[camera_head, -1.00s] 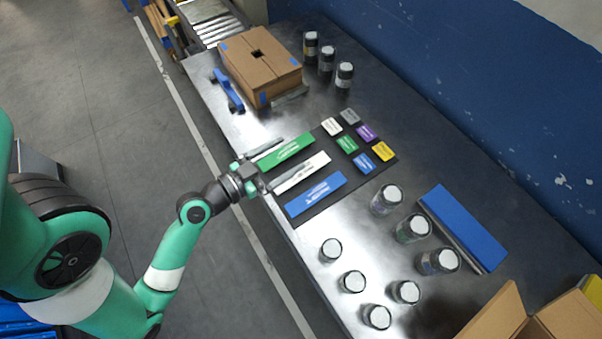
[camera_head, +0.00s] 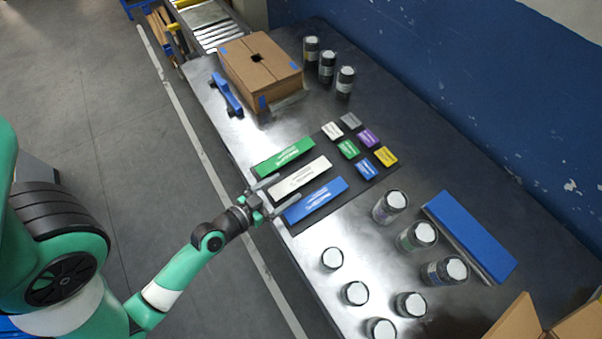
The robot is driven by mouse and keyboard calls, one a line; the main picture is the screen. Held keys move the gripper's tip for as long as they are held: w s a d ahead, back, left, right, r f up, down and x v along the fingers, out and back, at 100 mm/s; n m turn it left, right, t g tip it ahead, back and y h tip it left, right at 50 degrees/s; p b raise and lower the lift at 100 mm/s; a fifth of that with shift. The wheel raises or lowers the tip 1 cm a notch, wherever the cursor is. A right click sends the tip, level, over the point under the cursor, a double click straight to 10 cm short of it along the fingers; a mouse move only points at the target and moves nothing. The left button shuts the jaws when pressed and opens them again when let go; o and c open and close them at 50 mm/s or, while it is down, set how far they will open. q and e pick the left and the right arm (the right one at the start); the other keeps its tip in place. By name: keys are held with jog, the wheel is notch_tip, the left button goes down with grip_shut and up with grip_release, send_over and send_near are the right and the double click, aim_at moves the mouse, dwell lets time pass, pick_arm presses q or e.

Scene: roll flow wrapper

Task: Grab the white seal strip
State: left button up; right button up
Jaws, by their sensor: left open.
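The white seal strip (camera_head: 301,179) lies on a dark mat (camera_head: 345,201), between a green strip (camera_head: 285,157) and a blue strip (camera_head: 316,200). My left gripper (camera_head: 281,190) is open at the strip's near left end. One finger shows by the left end of the white strip, towards the green strip. The other finger shows by the left end of the blue strip. The white strip's left end lies between the fingers, and I cannot tell whether they touch it. My right gripper is not in view.
Several small coloured blocks (camera_head: 367,138) lie on the mat's far part. Several lidded jars (camera_head: 390,207) stand to the right, beside a long blue block (camera_head: 469,236). A cardboard box (camera_head: 262,72) and a blue-handled tool (camera_head: 228,94) are at the back left.

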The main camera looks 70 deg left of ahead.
aim_at(300, 177)
pick_arm(q)
jog(key=p+x, duration=0.1)
jog(key=x, duration=0.4)
jog(key=shift+w+r, duration=0.1)
jog(key=shift+w, duration=0.05)
jog(key=c, duration=1.4)
